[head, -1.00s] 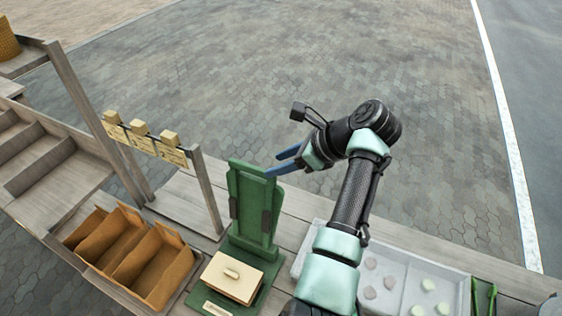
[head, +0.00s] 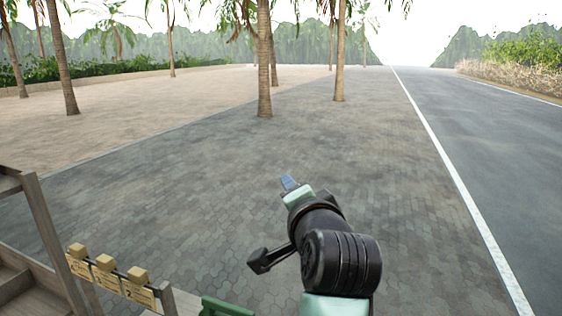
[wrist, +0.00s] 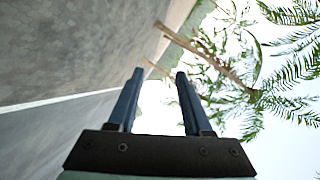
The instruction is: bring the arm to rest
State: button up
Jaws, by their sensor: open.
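My gripper (head: 289,184) is raised above the bench and points away, out over the paving. In the wrist view its two blue fingers (wrist: 155,95) stand apart with nothing between them, only sky and trees beyond. The head view shows the fingertips small and end-on. My arm rises from the bottom edge of the head view, right of centre.
The wooden stand (head: 52,245) with several number tags (head: 107,275) is at the lower left. The top of a green frame (head: 226,306) shows at the bottom edge. Open paving, palm trees (head: 264,60) and a road lie beyond; the air around my gripper is clear.

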jog(key=s+a+r+n+t+h+b, duration=0.1)
jog(key=s+r+n+t, duration=1)
jog(key=s+r, duration=1.2)
jog(key=shift+s+a+t+h+b, duration=0.35)
jog(key=shift+s+a+t+h, duration=0.05)
jog(key=shift+s+a+h, duration=0.2)
